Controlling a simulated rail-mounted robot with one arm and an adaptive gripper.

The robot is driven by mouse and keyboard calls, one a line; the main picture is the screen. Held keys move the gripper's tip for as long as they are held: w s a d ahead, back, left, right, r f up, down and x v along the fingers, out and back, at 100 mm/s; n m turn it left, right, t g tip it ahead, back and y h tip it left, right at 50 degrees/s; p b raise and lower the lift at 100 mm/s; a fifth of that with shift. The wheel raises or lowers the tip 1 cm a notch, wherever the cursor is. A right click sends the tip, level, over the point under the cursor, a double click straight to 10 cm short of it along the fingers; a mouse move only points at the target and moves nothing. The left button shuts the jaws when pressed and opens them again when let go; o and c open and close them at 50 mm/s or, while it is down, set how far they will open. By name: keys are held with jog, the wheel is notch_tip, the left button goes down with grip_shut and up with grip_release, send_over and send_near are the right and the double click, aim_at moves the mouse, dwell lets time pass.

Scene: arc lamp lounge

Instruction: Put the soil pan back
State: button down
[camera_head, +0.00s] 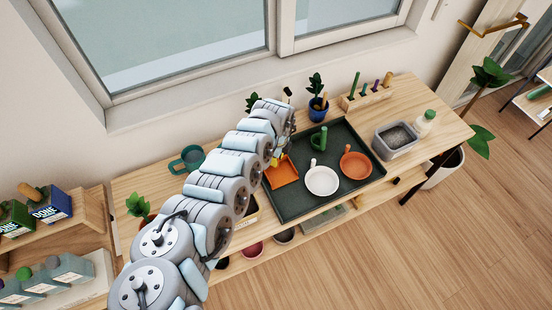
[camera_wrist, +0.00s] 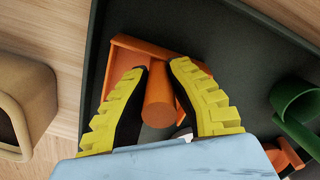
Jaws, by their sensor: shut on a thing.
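The soil pan, an orange square-sided pan (camera_head: 283,174), is at the left end of the dark green tray (camera_head: 287,213). In the wrist view the pan (camera_wrist: 133,46) shows its raised edge and a thick round handle. My gripper (camera_wrist: 157,85) has its yellow-backed fingers on both sides of that handle and is shut on it. In the head view my gripper (camera_head: 279,157) is partly hidden by my arm. I cannot tell whether the pan rests on the tray or hangs just above it.
The tray also holds a white round pan (camera_head: 321,181), an orange round pan (camera_head: 356,166) and a green handled item (camera_head: 319,138). A grey tub (camera_head: 396,140) and a bottle (camera_head: 425,122) stand right of it.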

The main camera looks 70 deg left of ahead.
jog(key=shift+f, duration=0.1)
jog(key=c, duration=1.2)
grip_release()
notch_tip(320, 180, up, 11)
jog(key=shift+w+d+f+p, duration=0.1)
jog(key=shift+d+f+p, duration=0.05)
jog(key=shift+p, duration=0.55)
jog(key=shift+d+r, duration=0.15)
jog(key=shift+r, duration=0.6)
